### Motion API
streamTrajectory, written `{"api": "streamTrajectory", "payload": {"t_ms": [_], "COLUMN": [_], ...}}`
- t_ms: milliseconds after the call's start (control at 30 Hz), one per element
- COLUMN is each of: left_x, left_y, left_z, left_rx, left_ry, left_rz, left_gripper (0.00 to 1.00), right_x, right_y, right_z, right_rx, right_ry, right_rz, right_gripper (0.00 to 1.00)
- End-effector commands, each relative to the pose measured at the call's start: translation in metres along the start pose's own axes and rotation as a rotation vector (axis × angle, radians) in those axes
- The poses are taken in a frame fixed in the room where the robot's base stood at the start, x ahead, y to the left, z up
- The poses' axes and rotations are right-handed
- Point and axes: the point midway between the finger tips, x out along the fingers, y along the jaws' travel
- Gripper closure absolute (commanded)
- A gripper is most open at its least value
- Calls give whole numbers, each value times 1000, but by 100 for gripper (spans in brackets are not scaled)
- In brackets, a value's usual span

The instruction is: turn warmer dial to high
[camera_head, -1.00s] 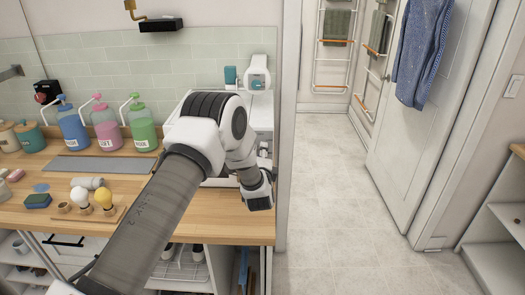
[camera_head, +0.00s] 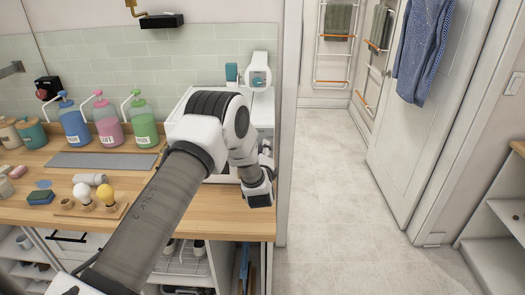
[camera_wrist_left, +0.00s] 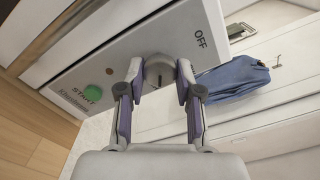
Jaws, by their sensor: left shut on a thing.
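The white towel warmer (camera_head: 265,110) stands on the counter, mostly behind my left arm in the head view. In the left wrist view its white front panel (camera_wrist_left: 120,62) shows tilted, with a round grey dial (camera_wrist_left: 158,68), the word OFF and a green START button (camera_wrist_left: 92,93). My left gripper (camera_wrist_left: 159,76) is shut on the dial, one finger on each side. The dial's slot looks roughly in line with the fingers; its exact setting cannot be told. In the head view the dial and fingertips are hidden. My right gripper is not in view.
Blue, pink and green pump bottles (camera_head: 143,122) stand along the tiled wall. A grey mat (camera_head: 105,161) and bulb-like items (camera_head: 107,195) lie left of my arm. Open floor (camera_head: 330,190) and a white door with a blue robe (camera_head: 428,50) are to the right.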

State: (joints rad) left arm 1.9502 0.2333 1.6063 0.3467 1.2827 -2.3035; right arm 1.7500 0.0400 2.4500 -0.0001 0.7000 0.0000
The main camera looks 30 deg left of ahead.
Motion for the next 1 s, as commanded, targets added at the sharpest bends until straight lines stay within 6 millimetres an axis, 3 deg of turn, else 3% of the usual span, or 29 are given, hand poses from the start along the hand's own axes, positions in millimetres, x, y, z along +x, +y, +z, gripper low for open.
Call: {"api": "streamTrajectory", "payload": {"t_ms": [33, 67, 100, 133, 533, 900, 1000], "left_x": [1, 1, 1, 1, -9, -95, -111], "left_y": [-2, -2, -2, -2, 0, -1, 0], "left_z": [1, 1, 1, 1, 0, 0, 0], "left_rx": [-2, -2, -2, -2, -1, 1, 0], "left_ry": [-4, -3, -3, -3, 0, 2, 1], "left_rz": [-4, -4, -4, -3, 0, -1, -1], "left_gripper": [100, 62, 48, 42, 42, 42, 42], "right_x": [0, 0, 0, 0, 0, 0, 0], "right_y": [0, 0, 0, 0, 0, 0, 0], "right_z": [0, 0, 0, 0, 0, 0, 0], "right_rx": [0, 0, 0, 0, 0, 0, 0], "right_ry": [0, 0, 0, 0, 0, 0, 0], "right_rz": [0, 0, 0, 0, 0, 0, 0], "right_gripper": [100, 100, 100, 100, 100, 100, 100]}}
